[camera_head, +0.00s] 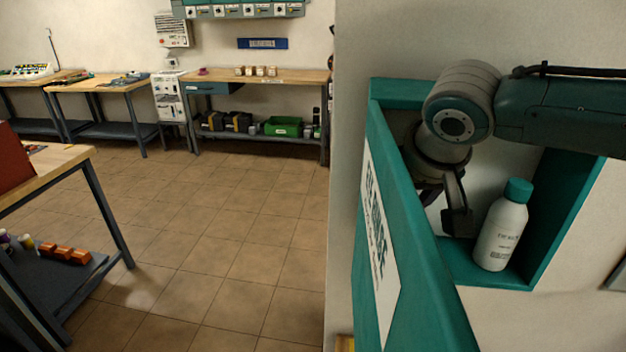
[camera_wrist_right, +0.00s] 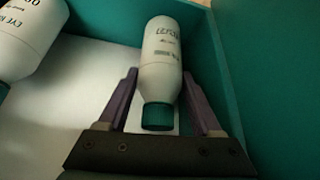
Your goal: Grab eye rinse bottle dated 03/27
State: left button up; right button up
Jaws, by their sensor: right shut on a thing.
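A green wall cabinet (camera_head: 470,262) with a door lettered "EYE RINSE" (camera_head: 376,232) stands at the right of the head view. A white bottle with a green cap (camera_head: 502,228) stands upright inside, right of my right gripper (camera_head: 446,206). In the right wrist view my right gripper (camera_wrist_right: 160,84) is shut on another white, green-capped bottle (camera_wrist_right: 162,62), its fingers on either side. That bottle's small print is too blurred to read. A second bottle (camera_wrist_right: 28,38) is partly in view at the left, apart from the fingers. The door and gripper hide the held bottle in the head view.
The cabinet's green side wall (camera_wrist_right: 216,60) is close to the right finger. The cabinet door stands along the near left of my arm. Workbenches (camera_head: 262,76) stand along the far wall, and the tiled floor (camera_head: 220,220) between is clear.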

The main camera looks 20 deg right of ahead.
grip_shut()
